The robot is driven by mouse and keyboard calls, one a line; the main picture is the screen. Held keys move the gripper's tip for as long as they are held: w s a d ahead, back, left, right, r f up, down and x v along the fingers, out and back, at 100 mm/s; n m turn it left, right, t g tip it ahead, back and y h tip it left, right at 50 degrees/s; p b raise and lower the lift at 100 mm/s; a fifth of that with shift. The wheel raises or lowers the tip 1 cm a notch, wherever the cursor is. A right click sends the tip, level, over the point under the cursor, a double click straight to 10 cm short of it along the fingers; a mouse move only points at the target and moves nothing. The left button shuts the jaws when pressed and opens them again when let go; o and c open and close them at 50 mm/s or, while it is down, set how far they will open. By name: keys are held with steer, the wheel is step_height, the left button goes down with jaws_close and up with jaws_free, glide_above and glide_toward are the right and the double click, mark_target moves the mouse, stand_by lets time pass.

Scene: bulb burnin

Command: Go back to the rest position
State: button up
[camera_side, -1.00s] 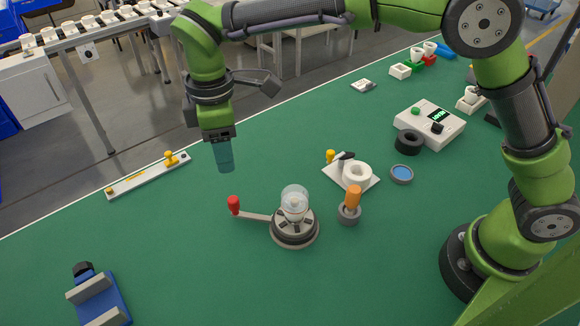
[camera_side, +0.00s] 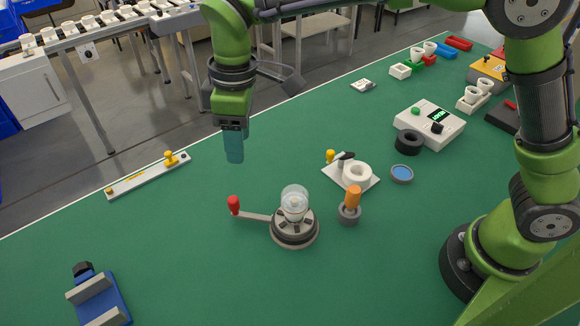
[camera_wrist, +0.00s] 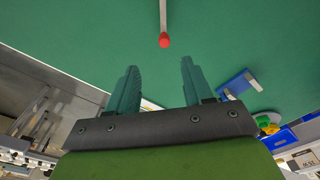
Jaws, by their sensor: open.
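My gripper (camera_side: 235,152) hangs in the air with its fingers pointing down, over the green bench behind the round fixture. In the wrist view its two teal fingers (camera_wrist: 158,88) stand apart with nothing between them. A glass bulb (camera_side: 294,203) stands upright in the round grey fixture (camera_side: 294,233), clear of my gripper. The fixture's lever with a red knob (camera_side: 234,205) points left. The red knob also shows in the wrist view (camera_wrist: 164,41), beyond the fingertips.
A white plate with a white ring (camera_side: 357,173), an orange-handled tool (camera_side: 352,199) in a grey holder and a white control box (camera_side: 429,124) stand to the right. A rail (camera_side: 148,177) lies left. A blue cradle (camera_side: 100,299) is front left.

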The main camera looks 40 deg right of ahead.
steer(key=s+d+r+m+t, duration=0.2)
steer(key=s+d+m, duration=0.4)
steer(key=d, duration=0.6)
steer(key=s+d+r+m+t+y, duration=0.1)
steer(key=s+d+r+m+t, duration=0.2)
steer(key=s+d+m, duration=0.4)
steer(key=s+d+t, duration=0.1)
steer(key=s+d, duration=0.2)
steer(key=d, duration=0.1)
steer(key=shift+d+m+t, duration=0.3)
steer(key=shift+d, duration=0.05)
